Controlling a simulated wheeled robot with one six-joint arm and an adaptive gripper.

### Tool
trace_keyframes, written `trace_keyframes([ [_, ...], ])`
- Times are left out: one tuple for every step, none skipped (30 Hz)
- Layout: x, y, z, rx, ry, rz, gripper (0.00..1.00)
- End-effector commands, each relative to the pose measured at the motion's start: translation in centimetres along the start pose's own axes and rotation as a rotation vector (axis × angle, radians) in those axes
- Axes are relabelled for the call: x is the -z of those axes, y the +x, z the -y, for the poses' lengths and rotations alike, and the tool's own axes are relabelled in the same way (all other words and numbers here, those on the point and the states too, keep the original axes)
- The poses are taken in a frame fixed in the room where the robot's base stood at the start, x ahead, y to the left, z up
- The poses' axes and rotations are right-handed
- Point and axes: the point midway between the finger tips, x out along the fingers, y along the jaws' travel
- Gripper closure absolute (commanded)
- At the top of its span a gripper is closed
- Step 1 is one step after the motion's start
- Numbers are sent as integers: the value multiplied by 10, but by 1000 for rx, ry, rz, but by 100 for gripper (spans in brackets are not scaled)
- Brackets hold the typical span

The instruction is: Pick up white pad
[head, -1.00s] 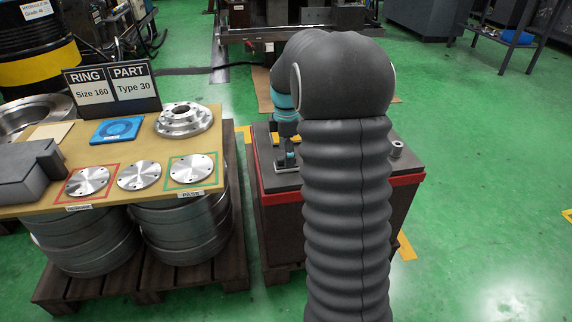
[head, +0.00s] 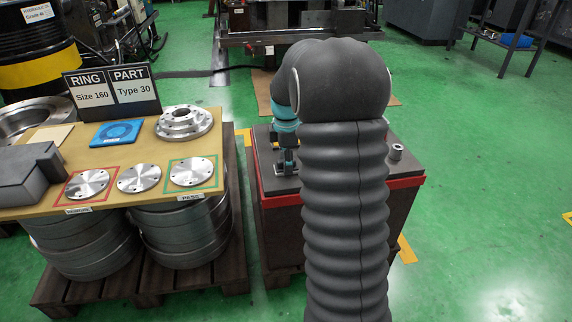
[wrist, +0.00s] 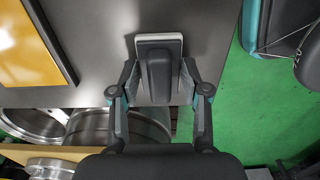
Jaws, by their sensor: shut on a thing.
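The white pad (wrist: 159,37) shows in the wrist view as a pale plate under a dark block with a raised black grip. It sits over a dark grey top (wrist: 105,45); I cannot tell whether it touches. My gripper (wrist: 160,75) has its two fingers on either side of the black grip, shut on it. In the head view my gripper (head: 285,165) is low over the dark top of the red-edged box (head: 345,195). My arm hides much of that box, and the pad is hard to make out there.
A small metal cylinder (head: 396,151) stands on the box's right. Green floor is open at right.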

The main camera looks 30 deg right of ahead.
Motion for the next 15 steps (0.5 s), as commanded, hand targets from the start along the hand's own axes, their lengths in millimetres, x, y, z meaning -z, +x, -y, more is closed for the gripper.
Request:
trace_keyframes([
  [0,-1,0,-1,0,0,89],
  [0,-2,0,-1,0,0,89],
  [0,-4,0,-2,0,0,89],
  [0,-6,-1,-3,0,0,89],
  [0,-8,-1,-3,0,0,89],
  [0,-12,-1,-4,0,0,89],
  [0,-15,-1,-4,0,0,89],
  [0,-18,-1,-4,0,0,89],
  [0,-23,-1,-4,0,0,89],
  [0,-28,-1,-5,0,0,89],
  [0,-33,-1,-4,0,0,89],
  [0,-40,-1,-5,0,0,89],
  [0,-45,-1,-4,0,0,89],
  [-7,-47,6,-3,3,0,89],
  [-12,-51,11,-3,4,0,89],
])
